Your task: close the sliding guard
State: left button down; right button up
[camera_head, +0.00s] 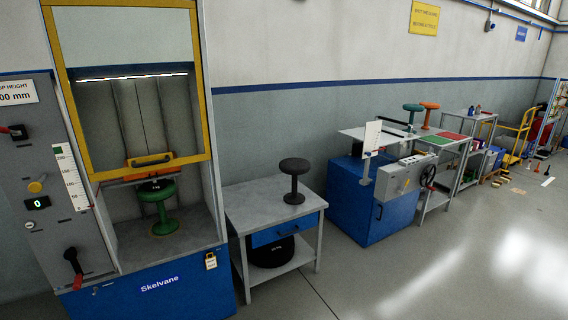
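The sliding guard (196,100) is a yellow frame with a clear pane on the front of the test machine at the left. It is raised, and the lower part of the machine's opening is uncovered. Below the bar, a green stool (164,212) stands on the grey machine bed (130,250), under a dark pressing part (155,184). Neither of my grippers shows in the head view.
A grey control panel (50,215) with levers and a scale flanks the opening. A small table (250,204) with a black stool (294,180) stands right of the machine. A blue cabinet (350,200) stands farther right. The floor (420,275) in front is clear.

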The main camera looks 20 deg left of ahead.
aim_at(164, 160)
jog(key=u, duration=0.6)
jog(key=i, duration=1.4)
jog(key=u, duration=0.5)
